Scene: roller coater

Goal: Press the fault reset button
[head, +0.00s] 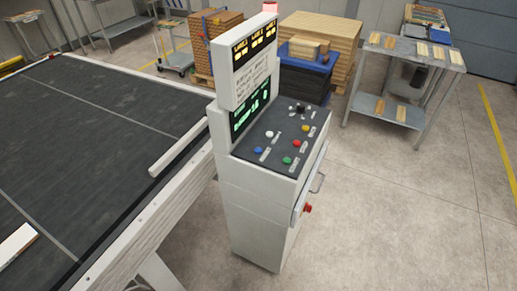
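A pale control console (262,210) stands in the middle of the head view, with a dark sloped button panel (276,147). On the panel are a blue button (258,150), a green button (287,160), a red button (296,143) and a white button (269,133). A black knob (300,107) sits at its back. The labels beside them are too small to read, so I cannot tell which one is the fault reset button. Neither of my grippers is in view.
A wide dark conveyor (90,130) with a pale side rail runs along the console's left. A red mushroom button (308,208) and a handle are on the console's side. Stacked boards (325,35) and a metal table (400,50) stand behind. The floor at right is clear.

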